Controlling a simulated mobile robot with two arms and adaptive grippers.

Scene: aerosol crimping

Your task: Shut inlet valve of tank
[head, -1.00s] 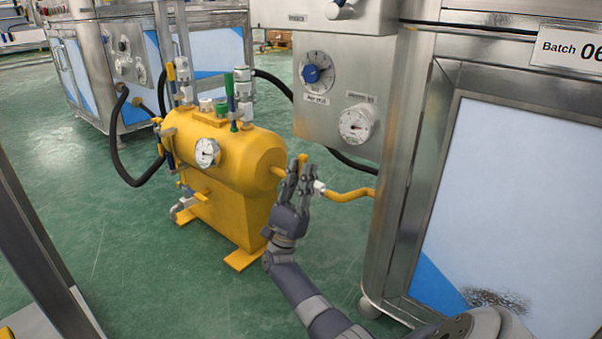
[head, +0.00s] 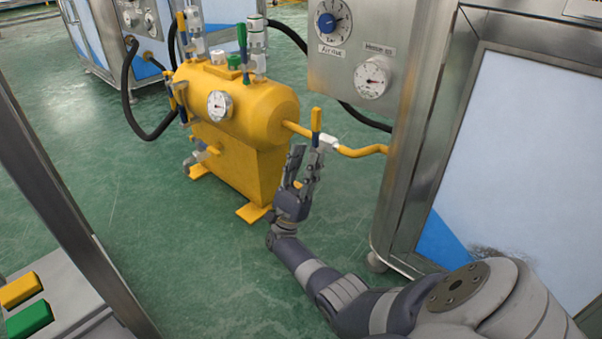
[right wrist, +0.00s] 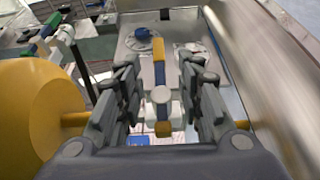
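The yellow tank (head: 245,108) stands on the floor left of centre in the head view. A pipe leaves its right end and carries a valve with an upright yellow-and-blue lever (head: 316,120) and a white body. My right gripper (head: 308,150) is open, just below and in front of this lever in the head view. In the right wrist view, the lever (right wrist: 159,62) stands between the spread fingers (right wrist: 160,95), with visible gaps on both sides. Contact with the lever cannot be told. My left gripper is out of view.
A steel cabinet with dials (head: 372,75) stands close on the right of the valve. The yellow pipe (head: 362,151) runs to it. Green floor in front is clear.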

